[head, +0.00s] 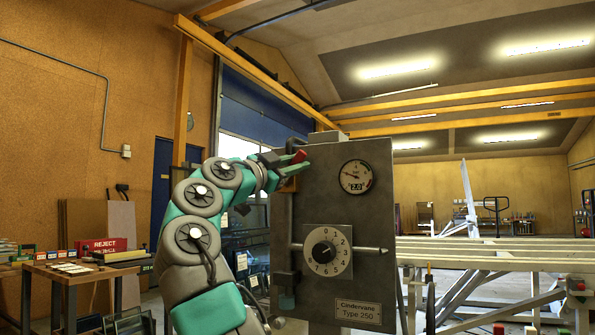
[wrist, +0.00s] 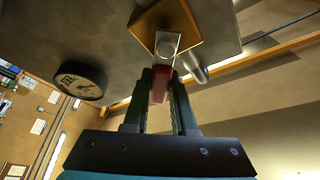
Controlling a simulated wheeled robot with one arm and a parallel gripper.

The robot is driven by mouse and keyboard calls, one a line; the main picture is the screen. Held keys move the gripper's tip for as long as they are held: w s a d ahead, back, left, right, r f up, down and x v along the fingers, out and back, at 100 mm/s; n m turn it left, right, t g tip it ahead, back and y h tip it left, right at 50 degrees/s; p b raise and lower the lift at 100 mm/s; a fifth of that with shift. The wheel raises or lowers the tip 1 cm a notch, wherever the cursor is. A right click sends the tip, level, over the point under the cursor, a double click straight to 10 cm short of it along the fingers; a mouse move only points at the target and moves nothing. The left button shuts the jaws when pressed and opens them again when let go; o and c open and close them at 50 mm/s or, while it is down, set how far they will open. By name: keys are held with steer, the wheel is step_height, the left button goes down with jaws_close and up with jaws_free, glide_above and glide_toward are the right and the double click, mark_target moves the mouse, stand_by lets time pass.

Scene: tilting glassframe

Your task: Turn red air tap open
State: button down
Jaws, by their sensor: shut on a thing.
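The red air tap (head: 299,157) is on the upper left side of the grey machine cabinet (head: 375,230). In the wrist view the tap's red lever (wrist: 159,88) hangs from a pale metal pivot on a brass-coloured block (wrist: 180,22). My gripper (head: 291,163) reaches the tap from the left. In the wrist view my gripper (wrist: 162,80) has its two green fingers on either side of the red lever, shut on it. The gripper partly hides the tap in the head view.
A round pressure gauge (head: 356,176) and a numbered dial (head: 327,251) are on the cabinet front. A metal rod (head: 368,249) sticks out to the right. A wooden table (head: 75,274) with small items and a red REJECT box (head: 100,245) stands at left.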

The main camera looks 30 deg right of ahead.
steer(key=shift+w+n, duration=0.1)
steer(key=shift+n, duration=0.3)
steer(key=c, duration=0.7)
jaws_free()
steer(key=shift+a, duration=0.1)
steer(key=shift+r, duration=0.1)
